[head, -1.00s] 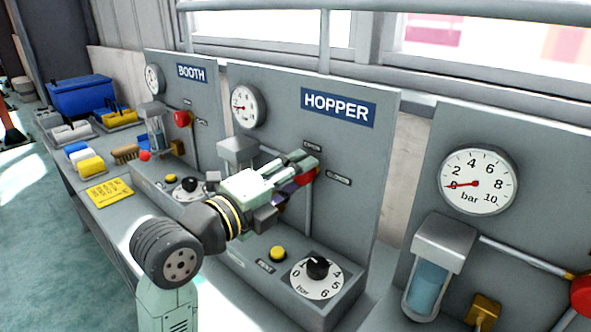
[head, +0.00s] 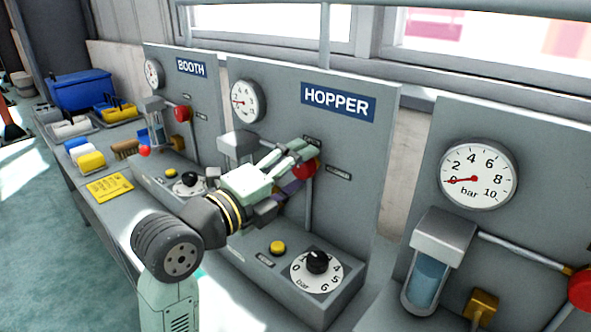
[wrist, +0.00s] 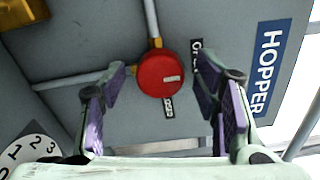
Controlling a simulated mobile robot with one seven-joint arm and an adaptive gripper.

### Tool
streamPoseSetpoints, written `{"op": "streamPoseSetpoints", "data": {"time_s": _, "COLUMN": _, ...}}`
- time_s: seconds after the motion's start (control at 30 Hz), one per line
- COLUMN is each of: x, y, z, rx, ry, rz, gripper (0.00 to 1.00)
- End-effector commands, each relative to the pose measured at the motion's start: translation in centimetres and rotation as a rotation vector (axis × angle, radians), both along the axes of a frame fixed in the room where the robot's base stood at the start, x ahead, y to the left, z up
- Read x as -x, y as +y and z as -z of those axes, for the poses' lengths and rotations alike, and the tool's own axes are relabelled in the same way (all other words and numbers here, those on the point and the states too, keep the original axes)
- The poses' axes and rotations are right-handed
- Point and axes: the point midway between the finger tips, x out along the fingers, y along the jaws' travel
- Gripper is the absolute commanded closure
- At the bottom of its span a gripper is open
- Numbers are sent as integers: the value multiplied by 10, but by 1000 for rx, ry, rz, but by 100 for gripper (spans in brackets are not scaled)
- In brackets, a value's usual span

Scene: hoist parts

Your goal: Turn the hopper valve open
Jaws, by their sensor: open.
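The hopper valve is a round red knob (head: 305,169) on the panel under the HOPPER sign (head: 338,102). In the wrist view the knob (wrist: 158,74) lies in the gap between my finger pads, beyond my palm, with a pale mark on its face. One label (wrist: 196,52) sits at its right and another (wrist: 168,107) below it. My gripper (head: 295,166) is open at the knob, with a finger showing to each side in the wrist view. I cannot tell whether the pads touch it. My fingers partly cover the knob in the head view.
A dial (head: 317,264) and a yellow button (head: 278,247) sit on the box below. The hopper gauge (head: 247,101) is at the panel's upper left. Pipes run from the knob. A neighbouring panel with a gauge (head: 478,173) and filter bowl (head: 428,281) stands at right.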

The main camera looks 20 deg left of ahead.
Motion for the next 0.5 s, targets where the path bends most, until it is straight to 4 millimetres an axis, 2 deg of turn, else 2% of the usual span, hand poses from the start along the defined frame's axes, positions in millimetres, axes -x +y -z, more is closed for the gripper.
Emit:
{"op": "streamPoseSetpoints", "data": {"time_s": 0.27, "x": 8, "y": 4, "z": 0, "rx": 0, "ry": 0, "rz": -2, "gripper": 44}}
{"op": "streamPoseSetpoints", "data": {"time_s": 0.5, "x": 52, "y": 20, "z": 0, "rx": -1, "ry": -1, "rz": -5, "gripper": 44}}
